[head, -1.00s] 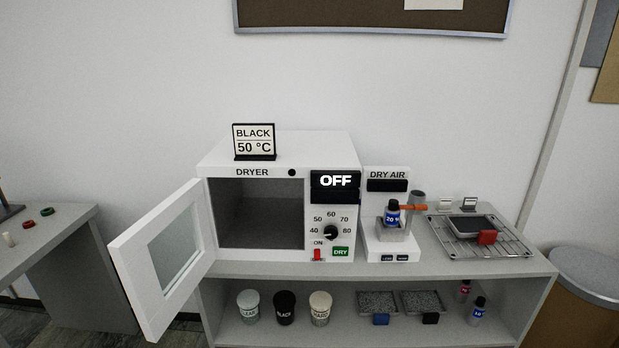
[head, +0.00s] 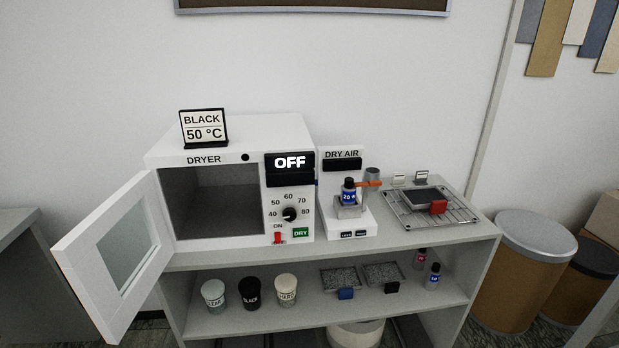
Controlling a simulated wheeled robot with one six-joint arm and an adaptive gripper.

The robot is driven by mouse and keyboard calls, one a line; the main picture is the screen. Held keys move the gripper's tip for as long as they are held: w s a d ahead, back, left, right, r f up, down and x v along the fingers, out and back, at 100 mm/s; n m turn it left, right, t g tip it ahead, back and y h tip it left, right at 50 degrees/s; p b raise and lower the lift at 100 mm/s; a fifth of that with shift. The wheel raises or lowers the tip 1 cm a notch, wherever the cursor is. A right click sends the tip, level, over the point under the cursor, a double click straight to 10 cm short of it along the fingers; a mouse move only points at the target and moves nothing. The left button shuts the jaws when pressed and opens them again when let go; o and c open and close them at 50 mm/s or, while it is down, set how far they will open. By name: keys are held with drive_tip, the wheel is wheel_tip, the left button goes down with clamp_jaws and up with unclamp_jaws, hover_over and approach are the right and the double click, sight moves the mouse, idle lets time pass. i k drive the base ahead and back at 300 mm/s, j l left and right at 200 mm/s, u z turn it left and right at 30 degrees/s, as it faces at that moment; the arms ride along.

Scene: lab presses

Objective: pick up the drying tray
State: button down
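A dark, shallow tray with a red handle (head: 427,199) lies on a wire rack (head: 462,212) at the right end of the bench top. Two trays of grey granules stand on the lower shelf, one with a blue handle (head: 340,279) and one with a black handle (head: 380,273). I cannot tell for sure which one is the drying tray. The dryer (head: 290,240) stands at the left with its door (head: 75,240) wide open. Its chamber looks empty and its display reads OFF. My gripper is not in view.
A dry air unit (head: 335,222) holding a blue bottle (head: 349,190) stands between dryer and rack. Three cups, including a black cup (head: 250,292), and two small bottles share the lower shelf. Bins, including a brown bin (head: 525,270), stand right of the bench.

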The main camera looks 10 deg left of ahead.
sight(432, 197)
drive_tip(key=i+j+z, duration=0.45)
drive_tip(key=i+j, duration=0.2)
drive_tip(key=i, duration=0.2)
drive_tip(key=i+j+z, duration=0.45)
drive_tip(key=i+j, duration=0.3)
drive_tip(key=j, duration=0.2)
drive_tip(key=k+z, duration=0.1)
drive_tip(key=z, duration=0.15)
drive_tip(key=k+z, duration=0.15)
drive_tip(key=z, duration=0.15)
